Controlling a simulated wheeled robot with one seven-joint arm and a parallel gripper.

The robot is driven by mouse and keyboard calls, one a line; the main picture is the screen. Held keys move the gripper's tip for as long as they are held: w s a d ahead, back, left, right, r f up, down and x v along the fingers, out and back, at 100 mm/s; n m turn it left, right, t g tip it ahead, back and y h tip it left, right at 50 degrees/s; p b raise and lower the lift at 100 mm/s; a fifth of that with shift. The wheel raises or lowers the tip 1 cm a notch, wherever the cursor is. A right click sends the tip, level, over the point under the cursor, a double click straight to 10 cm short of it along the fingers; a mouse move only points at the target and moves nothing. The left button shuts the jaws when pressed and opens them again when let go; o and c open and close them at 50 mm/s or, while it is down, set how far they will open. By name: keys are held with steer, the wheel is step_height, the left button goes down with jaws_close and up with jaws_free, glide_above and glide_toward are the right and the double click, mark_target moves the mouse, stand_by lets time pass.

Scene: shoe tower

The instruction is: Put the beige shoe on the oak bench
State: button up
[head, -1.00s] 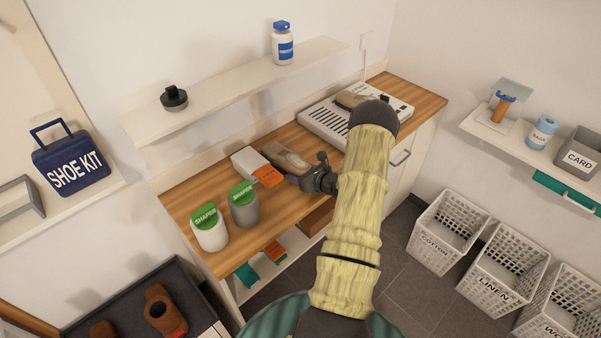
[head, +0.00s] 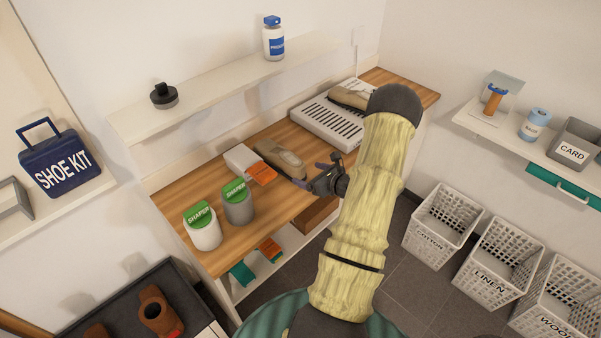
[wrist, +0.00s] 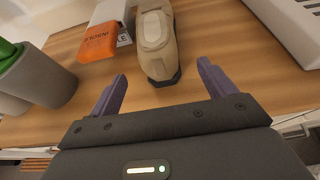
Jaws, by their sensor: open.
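A beige shoe (head: 279,158) lies on the wooden top of the oak bench (head: 205,188), beside a white box. In the wrist view the beige shoe (wrist: 156,40) lies ahead of my gripper (wrist: 161,95), with its near end close to the space between the two purple fingers. My gripper (head: 318,172) is open and empty, at the front edge of the bench. A second beige shoe (head: 350,98) sits on a white slatted tray (head: 327,125) at the far end of the bench, partly hidden by my arm.
Two green-lidded shaper tins, one white (head: 204,233) and one grey (head: 238,207), stand further left. A wall shelf (head: 205,98) runs above. Laundry baskets (head: 440,222) stand at the right.

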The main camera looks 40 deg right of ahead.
steer(key=shift+v, duration=1.85)
steer(key=a+r+n+g+y, duration=0.35)
steer(key=a+n, duration=0.35)
steer(key=a, duration=0.5)
steer(key=a+r+n+g+y, duration=0.3)
steer(key=a+n+g, duration=0.2)
steer(key=a+n, duration=0.5)
steer(key=s+a+r+n+g+h, duration=0.1)
steer(key=s+a+r+n+h, duration=0.2)
steer(key=a+n, duration=0.3)
steer(key=s+a+r+n+g+h, duration=0.1)
steer(key=s+a+r+n+h, duration=0.3)
steer(key=n, duration=0.8)
steer(key=shift+s+a+r, duration=0.8)
steer(key=shift+s+a, duration=0.15)
steer(key=shift+s, duration=0.05)
steer(key=shift+g+h, duration=0.25)
